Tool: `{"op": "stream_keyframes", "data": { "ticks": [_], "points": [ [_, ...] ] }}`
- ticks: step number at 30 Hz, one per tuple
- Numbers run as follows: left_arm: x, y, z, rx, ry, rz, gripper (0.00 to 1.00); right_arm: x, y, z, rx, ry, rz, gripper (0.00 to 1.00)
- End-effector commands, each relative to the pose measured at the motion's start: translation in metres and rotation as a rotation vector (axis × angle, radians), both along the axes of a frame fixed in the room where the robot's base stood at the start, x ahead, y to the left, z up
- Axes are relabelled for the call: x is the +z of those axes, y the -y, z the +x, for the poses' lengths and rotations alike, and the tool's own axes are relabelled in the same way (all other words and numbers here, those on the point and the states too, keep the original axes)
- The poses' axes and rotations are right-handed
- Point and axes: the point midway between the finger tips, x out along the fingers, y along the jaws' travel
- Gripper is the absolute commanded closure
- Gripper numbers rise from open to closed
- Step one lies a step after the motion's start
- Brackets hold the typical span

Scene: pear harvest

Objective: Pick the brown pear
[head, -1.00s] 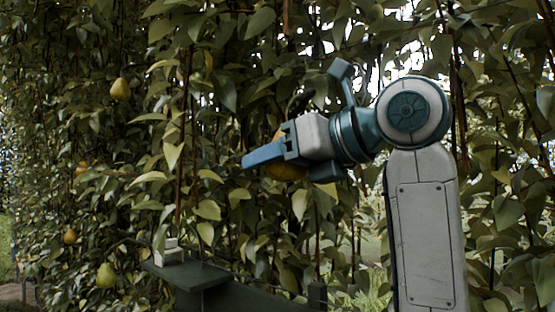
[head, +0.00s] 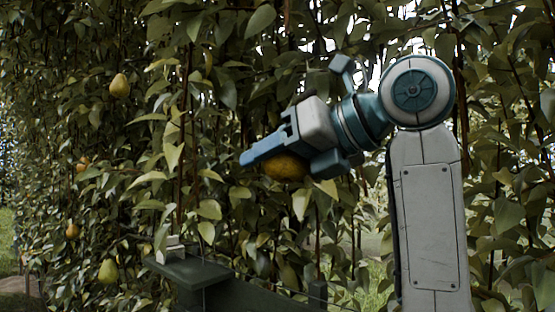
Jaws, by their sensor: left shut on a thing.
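A brown-yellow pear (head: 283,170) shows in the middle of the head view, between the fingers of my left gripper (head: 288,164). The gripper is shut on it, and its blue fingers and pale housing hide the pear's upper part. One finger reaches out to the left and the other sits at the pear's right side. Leaves hang close around and below it. Whether the stem is still attached is hidden. My right gripper is not in view.
Dense leaves fill the background. A yellow pear (head: 119,86) hangs at upper left, a green pear (head: 108,271) at lower left, and an orange-brown pear (head: 72,231) above that one. Another brownish fruit (head: 83,164) is partly hidden by leaves. Grass shows at the far left.

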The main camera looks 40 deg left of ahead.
Motion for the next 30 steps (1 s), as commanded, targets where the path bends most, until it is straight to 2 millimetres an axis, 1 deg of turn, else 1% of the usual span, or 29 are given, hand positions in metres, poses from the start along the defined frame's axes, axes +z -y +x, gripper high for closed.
{"op": "stream_keyframes", "data": {
  "ticks": [1, 3, 13, 19, 24, 30],
  "points": [
    [0.002, 0.001, -0.001, 0.000, -0.015, -0.011, 0.71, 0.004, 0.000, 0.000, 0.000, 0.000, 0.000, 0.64],
    [0.002, 0.002, -0.003, 0.001, -0.032, -0.020, 0.71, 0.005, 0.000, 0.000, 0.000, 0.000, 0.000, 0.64],
    [0.001, 0.002, -0.003, 0.000, -0.043, -0.027, 0.71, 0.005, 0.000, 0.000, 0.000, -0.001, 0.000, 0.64],
    [0.006, 0.005, -0.008, 0.001, -0.100, -0.061, 0.71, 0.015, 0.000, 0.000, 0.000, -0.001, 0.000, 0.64],
    [0.006, 0.007, -0.011, 0.000, -0.149, -0.091, 0.71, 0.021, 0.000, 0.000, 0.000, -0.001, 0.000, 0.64],
    [0.004, 0.007, -0.012, 0.001, -0.161, -0.098, 0.71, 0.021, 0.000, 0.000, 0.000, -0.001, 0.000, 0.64]
  ]
}}
